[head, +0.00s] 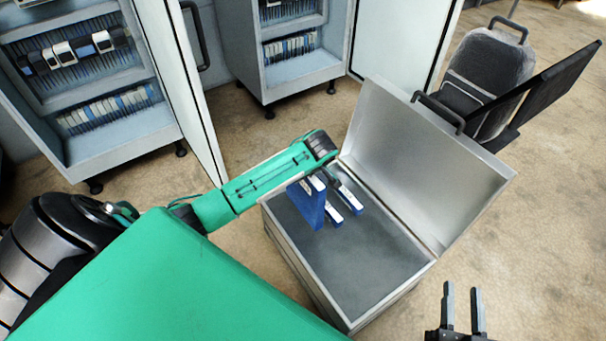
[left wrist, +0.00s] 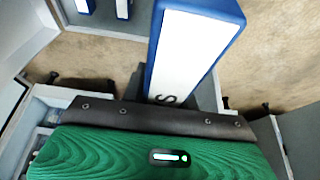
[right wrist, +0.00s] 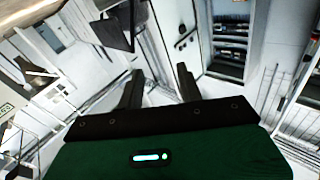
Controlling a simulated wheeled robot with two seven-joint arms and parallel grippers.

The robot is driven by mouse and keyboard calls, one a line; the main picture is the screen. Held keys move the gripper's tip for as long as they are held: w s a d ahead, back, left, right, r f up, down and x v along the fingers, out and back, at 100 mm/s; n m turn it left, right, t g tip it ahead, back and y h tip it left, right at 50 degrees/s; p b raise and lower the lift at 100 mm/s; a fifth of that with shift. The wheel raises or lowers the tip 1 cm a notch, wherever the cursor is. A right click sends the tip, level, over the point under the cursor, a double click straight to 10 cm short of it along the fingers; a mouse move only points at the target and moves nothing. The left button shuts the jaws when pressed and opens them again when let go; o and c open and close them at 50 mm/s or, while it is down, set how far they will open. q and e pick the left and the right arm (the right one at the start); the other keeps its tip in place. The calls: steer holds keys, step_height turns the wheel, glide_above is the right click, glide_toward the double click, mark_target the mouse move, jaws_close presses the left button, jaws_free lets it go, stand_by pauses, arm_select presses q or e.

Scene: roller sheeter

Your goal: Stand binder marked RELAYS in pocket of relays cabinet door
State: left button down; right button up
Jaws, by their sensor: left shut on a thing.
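A blue binder with a white spine label (left wrist: 190,45) is held in my left gripper (left wrist: 172,92). Only a letter S shows at the near end of its label; the rest cannot be read. In the head view this binder (head: 310,205) hangs above the open metal box, and the left fingers are hidden by my arm. My right gripper (head: 463,310) is open and empty, right of the box. The left cabinet (head: 110,150) and the middle cabinet (head: 265,75) stand with doors open. No door pocket or cabinet name can be made out.
The metal box (head: 375,300) has its lid (head: 425,160) raised. Other blue binders (head: 350,200) are at the box, beside the held one. A white door (head: 180,85) stands open between the cabinets. A dark chair (head: 485,75) is behind the lid.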

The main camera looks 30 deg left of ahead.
steer(key=shift+s+f+g+h+p, duration=0.6)
steer(key=shift+s+f+g+p, duration=1.05)
steer(key=shift+f+g, duration=1.65)
arm_select(q)
steer(key=shift+r+p, duration=0.35)
steer(key=shift+r, duration=1.3)
steer(key=shift+r+p, duration=0.45)
steer(key=shift+p, duration=0.2)
steer(key=shift+r+p, duration=0.7)
steer(key=shift+p, duration=0.2)
steer(key=shift+r+p, duration=0.6)
steer(key=shift+p, duration=0.2)
arm_select(e)
steer(key=s+d+g+h, duration=0.4)
steer(key=s+d+g, duration=0.2)
steer(key=d, duration=0.5)
steer(key=shift+s+f+g+h, duration=0.2)
steer(key=shift+s+g+h, duration=0.2)
steer(key=shift+g, duration=0.2)
arm_select(q)
steer(key=shift+r, duration=0.1)
arm_select(e)
steer(key=shift+w+a, duration=0.1)
